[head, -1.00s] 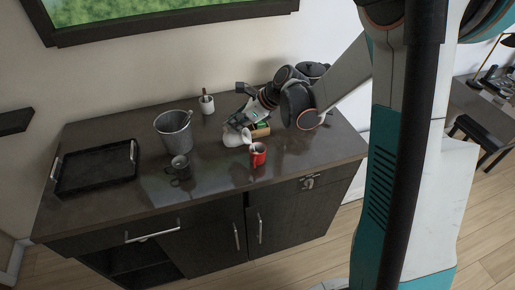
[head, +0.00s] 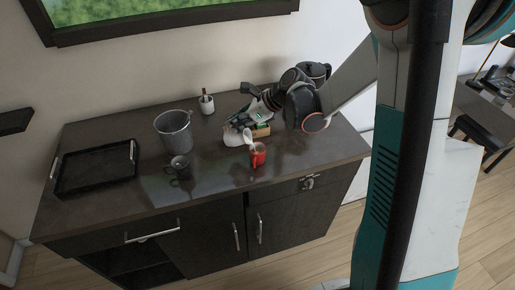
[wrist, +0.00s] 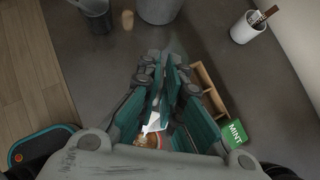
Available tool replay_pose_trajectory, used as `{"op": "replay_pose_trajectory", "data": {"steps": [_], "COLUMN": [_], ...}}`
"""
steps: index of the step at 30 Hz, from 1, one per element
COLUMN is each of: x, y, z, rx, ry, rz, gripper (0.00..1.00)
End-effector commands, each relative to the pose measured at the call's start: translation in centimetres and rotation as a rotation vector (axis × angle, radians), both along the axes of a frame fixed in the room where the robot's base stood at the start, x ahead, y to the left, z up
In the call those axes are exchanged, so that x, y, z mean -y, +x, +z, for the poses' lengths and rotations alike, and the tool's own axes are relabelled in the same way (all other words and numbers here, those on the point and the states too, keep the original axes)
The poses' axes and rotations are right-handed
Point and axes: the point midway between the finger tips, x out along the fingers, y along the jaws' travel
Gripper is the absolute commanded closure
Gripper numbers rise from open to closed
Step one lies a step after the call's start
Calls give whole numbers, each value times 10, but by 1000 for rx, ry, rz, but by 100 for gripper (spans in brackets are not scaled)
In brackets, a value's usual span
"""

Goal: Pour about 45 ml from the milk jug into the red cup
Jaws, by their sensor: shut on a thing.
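The white milk jug (head: 234,138) is held tilted above the dark counter, its spout end toward the red cup. The red cup (head: 259,157) stands upright at the counter's front right, just right of and below the jug. In the wrist view a small white part of the jug (wrist: 153,124) shows between the fingers, with the cup's brownish inside (wrist: 147,141) beyond it. My gripper (head: 244,121) is shut on the jug; its teal-lined fingers (wrist: 165,85) hide most of it in the wrist view. I cannot make out a stream or the milk level.
A wooden box (head: 262,131) with a green mint packet (wrist: 235,133) stands close behind the jug. A metal bucket (head: 174,133), a dark grey mug (head: 179,165), a black tray (head: 96,170) and a white pen cup (head: 206,104) stand on the counter (head: 215,192). The front middle is clear.

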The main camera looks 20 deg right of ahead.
Motion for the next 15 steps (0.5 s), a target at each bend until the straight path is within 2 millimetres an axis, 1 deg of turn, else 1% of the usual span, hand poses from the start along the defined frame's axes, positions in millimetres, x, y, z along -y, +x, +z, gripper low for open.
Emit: {"op": "replay_pose_trajectory", "data": {"steps": [15], "x": [5], "y": [-3], "z": [3], "rx": [37], "ry": [51], "rz": [-1], "gripper": [100]}}
